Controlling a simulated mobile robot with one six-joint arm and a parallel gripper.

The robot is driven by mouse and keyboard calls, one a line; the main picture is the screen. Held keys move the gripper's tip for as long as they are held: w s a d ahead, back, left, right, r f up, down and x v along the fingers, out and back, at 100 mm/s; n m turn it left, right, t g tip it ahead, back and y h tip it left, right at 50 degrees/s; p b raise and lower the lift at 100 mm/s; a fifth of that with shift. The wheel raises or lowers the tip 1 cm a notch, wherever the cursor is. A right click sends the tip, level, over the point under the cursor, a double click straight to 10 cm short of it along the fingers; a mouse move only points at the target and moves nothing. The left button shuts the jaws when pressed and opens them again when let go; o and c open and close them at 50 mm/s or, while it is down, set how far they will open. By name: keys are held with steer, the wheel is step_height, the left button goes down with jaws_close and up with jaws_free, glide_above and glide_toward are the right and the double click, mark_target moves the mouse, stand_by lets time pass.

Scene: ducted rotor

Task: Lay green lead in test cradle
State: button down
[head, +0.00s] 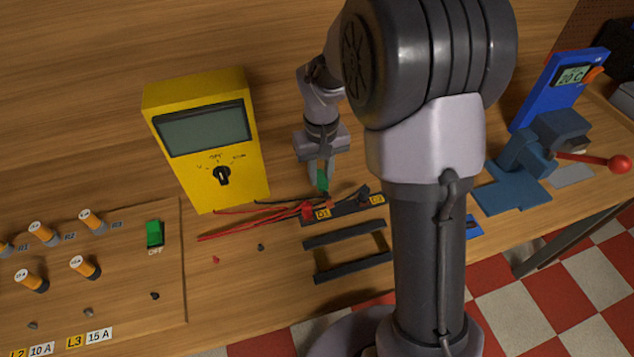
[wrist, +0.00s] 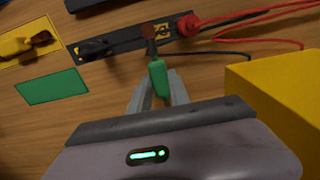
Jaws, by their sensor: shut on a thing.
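The green lead (head: 322,180) is held in my gripper (head: 318,172). In the wrist view, the lead (wrist: 158,78) sits between the two fingers of my gripper (wrist: 158,88), its brown tip pointing away toward a dark strip. That dark strip (head: 348,207) has two yellow labels and lies on the bench just below the gripper. It also shows in the wrist view (wrist: 122,44). I cannot tell if this strip is the test cradle, or if the lead's tip touches it. A red plug (wrist: 188,25) and a black clip (wrist: 93,48) are at the strip.
The yellow meter (head: 205,140) stands left of my gripper. Red wires (head: 245,223) run along the bench. Two dark bars (head: 345,238) lie in front of the strip. A green patch (wrist: 50,87) and a yellow patch (wrist: 28,42) are on the wood. A blue press (head: 530,155) stands right.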

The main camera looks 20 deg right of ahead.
mark_target(319, 174)
steer(key=shift+w+a+f, duration=0.15)
steer(key=shift+w+f, duration=0.1)
steer(key=shift+w, duration=0.15)
steer(key=shift+f+b, duration=0.95)
steer(key=shift+f, duration=0.6)
steer(key=shift+f, duration=0.1)
steer(key=c, duration=1.2)
jaws_free()
